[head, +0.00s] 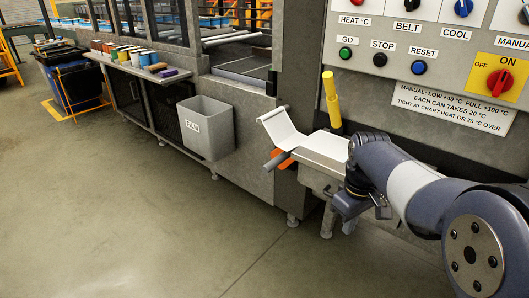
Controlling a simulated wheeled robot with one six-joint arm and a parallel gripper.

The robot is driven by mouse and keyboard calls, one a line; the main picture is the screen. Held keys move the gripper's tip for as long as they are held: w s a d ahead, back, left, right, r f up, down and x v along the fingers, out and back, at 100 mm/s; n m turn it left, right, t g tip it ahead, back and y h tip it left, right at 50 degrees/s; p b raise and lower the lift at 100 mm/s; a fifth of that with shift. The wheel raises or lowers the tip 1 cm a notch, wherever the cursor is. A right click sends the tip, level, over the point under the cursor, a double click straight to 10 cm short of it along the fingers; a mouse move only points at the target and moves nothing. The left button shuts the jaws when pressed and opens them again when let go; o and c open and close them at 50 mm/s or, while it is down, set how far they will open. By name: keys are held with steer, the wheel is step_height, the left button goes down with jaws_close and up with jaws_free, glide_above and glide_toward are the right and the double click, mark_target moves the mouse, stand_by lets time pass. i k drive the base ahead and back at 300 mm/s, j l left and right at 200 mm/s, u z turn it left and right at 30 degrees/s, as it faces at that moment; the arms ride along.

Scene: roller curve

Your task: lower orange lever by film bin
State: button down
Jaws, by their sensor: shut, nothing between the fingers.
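The grey film bin (205,128), labelled FILM, hangs on the front of the machine.
The control panel (430,50) with buttons and a red switch is above. The floor (130,220) in front is clear.

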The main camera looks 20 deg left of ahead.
mark_target(281, 159)
steer(key=i+j+u, duration=0.2)
steer(key=i, duration=0.35)
steer(key=i+j+u, duration=0.2)
steer(key=i, duration=0.35)
steer(key=i+j+u, duration=0.2)
steer(key=i, duration=0.4)
